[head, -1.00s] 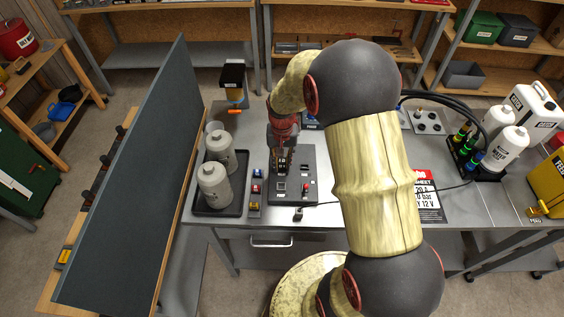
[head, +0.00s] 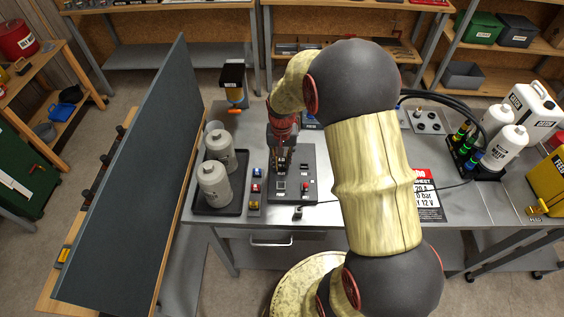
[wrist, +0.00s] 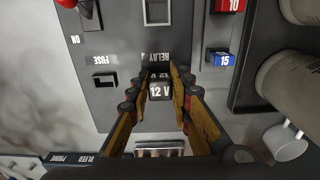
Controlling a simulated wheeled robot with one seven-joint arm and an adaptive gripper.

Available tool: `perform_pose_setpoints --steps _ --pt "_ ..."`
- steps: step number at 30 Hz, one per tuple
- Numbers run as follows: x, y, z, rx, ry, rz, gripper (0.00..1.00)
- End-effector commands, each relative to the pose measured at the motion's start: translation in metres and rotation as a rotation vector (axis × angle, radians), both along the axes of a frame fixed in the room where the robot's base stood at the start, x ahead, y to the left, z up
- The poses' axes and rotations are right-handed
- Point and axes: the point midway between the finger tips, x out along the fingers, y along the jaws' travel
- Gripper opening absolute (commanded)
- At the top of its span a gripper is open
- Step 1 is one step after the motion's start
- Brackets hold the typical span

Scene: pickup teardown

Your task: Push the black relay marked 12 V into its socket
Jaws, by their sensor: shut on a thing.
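The black relay (wrist: 160,91) has a white "12 V" marking and sits between the fingers of my gripper (wrist: 160,84) in the wrist view. The fingers are shut on its two sides. The relay is over the dark panel (wrist: 120,112), right beside the printed word RELAY. The socket under it is hidden, so I cannot tell how deep the relay sits. In the head view my gripper (head: 280,160) points down at the upper left part of the panel (head: 309,160), and the relay is too small to make out clearly.
A tray (head: 233,206) with grey bottles stands left.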

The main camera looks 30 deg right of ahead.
Motion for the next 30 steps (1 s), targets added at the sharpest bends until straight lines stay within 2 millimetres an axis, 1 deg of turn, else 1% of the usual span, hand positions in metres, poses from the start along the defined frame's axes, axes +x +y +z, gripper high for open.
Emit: perform_pose_setpoints --steps 1,19,30 --pt "-0.0098 0.0030 -0.0178 0.008 0.024 0.000 0.00" --pt "-0.0101 0.0031 -0.0199 0.008 0.024 0.000 0.00" --pt "-0.0101 0.0031 -0.0265 0.008 0.024 0.000 0.00"
